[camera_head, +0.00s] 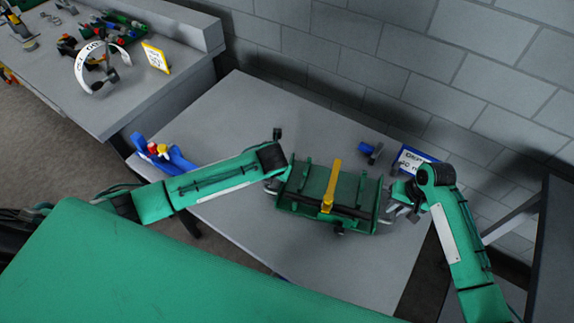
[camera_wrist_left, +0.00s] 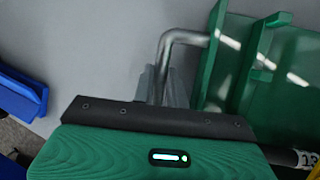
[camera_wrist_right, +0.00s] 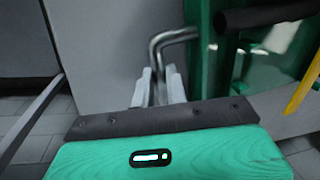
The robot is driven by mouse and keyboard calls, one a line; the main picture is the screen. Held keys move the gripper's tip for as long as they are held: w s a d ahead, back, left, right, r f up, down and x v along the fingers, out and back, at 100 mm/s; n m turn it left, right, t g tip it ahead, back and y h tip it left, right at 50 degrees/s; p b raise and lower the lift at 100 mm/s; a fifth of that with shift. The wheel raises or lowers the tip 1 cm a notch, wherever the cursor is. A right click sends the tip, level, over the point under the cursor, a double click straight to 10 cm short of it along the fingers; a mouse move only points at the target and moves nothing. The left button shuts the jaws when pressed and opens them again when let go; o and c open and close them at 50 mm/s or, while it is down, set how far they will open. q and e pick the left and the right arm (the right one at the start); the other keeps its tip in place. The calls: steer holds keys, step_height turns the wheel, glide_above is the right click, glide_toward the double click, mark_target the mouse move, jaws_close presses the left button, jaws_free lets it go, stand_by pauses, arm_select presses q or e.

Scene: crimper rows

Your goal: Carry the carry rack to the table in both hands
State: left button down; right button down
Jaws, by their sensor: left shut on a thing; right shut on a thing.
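The carry rack (camera_head: 300,204) is a green tray-like frame with metal handles at both ends, over the grey table (camera_head: 235,125) in the head view. A yellow-handled tool (camera_head: 331,185) lies across it. My left gripper (camera_head: 275,183) is shut on the rack's left handle, a bent metal bar (camera_wrist_left: 185,36) in the left wrist view. My right gripper (camera_head: 393,208) is shut on the right handle (camera_wrist_right: 172,36), seen in the right wrist view. The rack looks about level. I cannot tell whether its underside touches the table.
A blue holder (camera_head: 165,158) with red and yellow items stands at the table's left edge. A small blue object (camera_head: 370,152) and a blue-framed sign (camera_head: 412,160) are at the back right. A cluttered bench (camera_head: 150,95) stands at upper left. The table's front is clear.

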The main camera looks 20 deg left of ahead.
arm_select(q)
steer(key=shift+f, duration=0.2)
arm_select(e)
steer(key=shift+f, duration=0.25)
arm_select(q)
steer(key=c, duration=1.4)
jaws_free()
steer(key=shift+r, duration=0.1)
arm_select(e)
steer(key=c, duration=1.4)
jaws_free()
steer(key=shift+r, duration=0.1)
steer(key=shift+r, duration=0.15)
arm_select(q)
steer(key=v, duration=1.2)
arm_select(e)
step_height(320, 180, up, 12)
steer(key=d, duration=0.2)
steer(key=shift+d+f, duration=0.2)
steer(key=shift+f, duration=0.05)
arm_select(q)
steer(key=shift+s+d, duration=0.1)
